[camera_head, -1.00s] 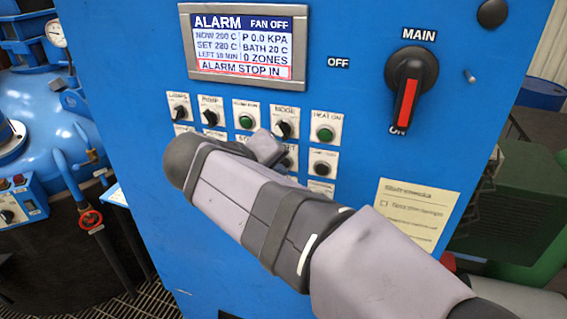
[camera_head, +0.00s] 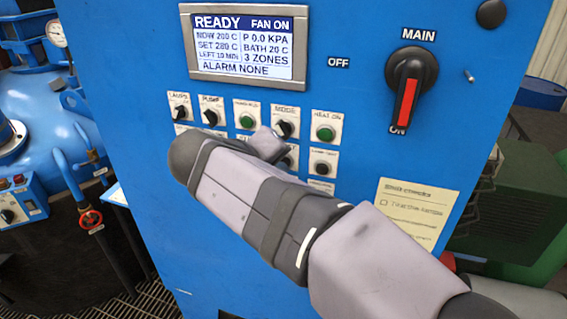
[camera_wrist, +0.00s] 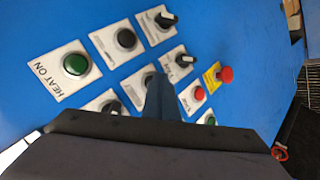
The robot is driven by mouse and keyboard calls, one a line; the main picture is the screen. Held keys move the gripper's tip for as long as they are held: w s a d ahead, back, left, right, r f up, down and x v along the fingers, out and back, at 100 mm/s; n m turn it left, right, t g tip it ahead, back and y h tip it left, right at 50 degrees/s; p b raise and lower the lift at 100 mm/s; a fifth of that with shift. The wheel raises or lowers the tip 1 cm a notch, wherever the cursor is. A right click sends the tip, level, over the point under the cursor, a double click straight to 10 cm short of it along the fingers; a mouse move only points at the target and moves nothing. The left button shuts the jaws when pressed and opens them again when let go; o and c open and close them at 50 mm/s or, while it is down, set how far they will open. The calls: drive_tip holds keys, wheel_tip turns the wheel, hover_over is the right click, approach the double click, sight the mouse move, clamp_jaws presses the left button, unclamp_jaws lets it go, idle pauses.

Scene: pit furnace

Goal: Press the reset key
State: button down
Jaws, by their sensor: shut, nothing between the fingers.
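The reset key (camera_head: 291,160) appears to be the dark button below the mode knob on the blue panel. My gripper partly hides it in the head view. In the wrist view, the key (camera_wrist: 143,83) sits behind the tip of my fingers, and its label cannot be read. My gripper (camera_head: 268,146) is shut and empty, with its tip at or very close to the key. I cannot tell whether they touch. The closed fingers also show in the wrist view (camera_wrist: 160,92). The display (camera_head: 248,47) reads READY, FAN ON, 3 ZONES and ALARM NONE.
The green heat-on button (camera_head: 325,133) and mode knob (camera_head: 283,130) are close by. The main switch (camera_head: 410,85) points to ON. A red mushroom button (camera_wrist: 225,74) on a yellow plate stands out from the panel. A paper notice (camera_head: 417,212) is at lower right.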

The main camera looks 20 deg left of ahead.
drive_tip(key=shift+s, duration=0.15)
drive_tip(key=shift+s+b, duration=0.45)
drive_tip(key=shift+s, duration=0.25)
drive_tip(key=shift+s, duration=0.1)
drive_tip(key=shift+s+b, duration=0.95)
drive_tip(key=shift+s, duration=1.45)
